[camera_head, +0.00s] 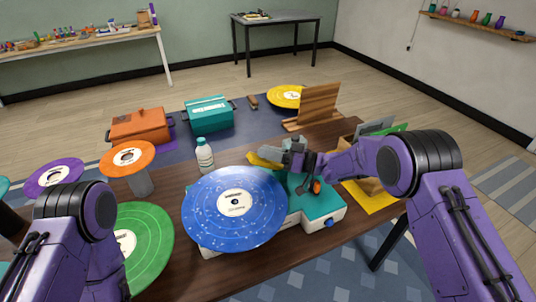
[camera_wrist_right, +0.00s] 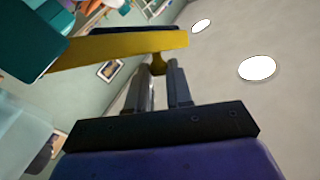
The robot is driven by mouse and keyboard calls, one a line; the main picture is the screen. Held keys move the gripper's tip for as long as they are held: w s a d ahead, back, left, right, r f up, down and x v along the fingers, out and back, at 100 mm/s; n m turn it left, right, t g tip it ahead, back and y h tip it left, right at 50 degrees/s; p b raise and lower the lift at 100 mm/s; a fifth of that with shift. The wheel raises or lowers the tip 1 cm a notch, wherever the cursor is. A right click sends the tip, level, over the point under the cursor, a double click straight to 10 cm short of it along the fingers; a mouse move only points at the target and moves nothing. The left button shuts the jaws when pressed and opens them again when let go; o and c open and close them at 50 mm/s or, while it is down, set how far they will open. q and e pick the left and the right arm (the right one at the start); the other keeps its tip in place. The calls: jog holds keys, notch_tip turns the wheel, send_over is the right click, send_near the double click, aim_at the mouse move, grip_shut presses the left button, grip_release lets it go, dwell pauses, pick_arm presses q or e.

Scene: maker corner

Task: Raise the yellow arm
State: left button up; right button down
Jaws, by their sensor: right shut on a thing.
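The record player (camera_head: 320,205) has a teal top and white sides and stands near the table's front edge. A blue speckled record (camera_head: 215,220) with a white label lies on it. The yellow arm (camera_head: 258,160) shows behind the record, partly hidden by my right gripper (camera_head: 292,158). In the right wrist view, the yellow arm (camera_wrist_right: 120,48) crosses above the fingers, and my right gripper (camera_wrist_right: 160,75) is shut on its short yellow stem. Whether the arm is clear of the record cannot be told. My left arm comes in at the lower left; its gripper is out of view.
A clear bottle (camera_head: 204,155) stands behind the record. A green record (camera_head: 150,245) and an orange record (camera_head: 127,158) on a stand are at left. A wooden record holder (camera_head: 315,108), orange case (camera_head: 140,125) and teal case (camera_head: 208,113) are farther back.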

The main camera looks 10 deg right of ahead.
aim_at(269, 163)
jog(key=c, duration=1.1)
grip_release()
jog(key=shift+r, duration=0.35)
jog(key=r, duration=0.3)
jog(key=shift+s+r+b, duration=0.2)
jog(key=shift+s+b, duration=0.15)
jog(key=shift+s, duration=0.05)
jog(key=s+r, duration=0.3)
jog(key=s, duration=0.1)
jog(key=s+a+r+b, duration=0.1)
jog(key=s+r, duration=0.2)
jog(key=s, duration=0.1)
jog(key=s+r+b, duration=0.1)
jog(key=s+r, duration=0.1)
jog(key=s, duration=0.3)
jog(key=shift+s+a+r, duration=0.1)
jog(key=shift+a+r, duration=0.1)
jog(key=shift+r, duration=0.2)
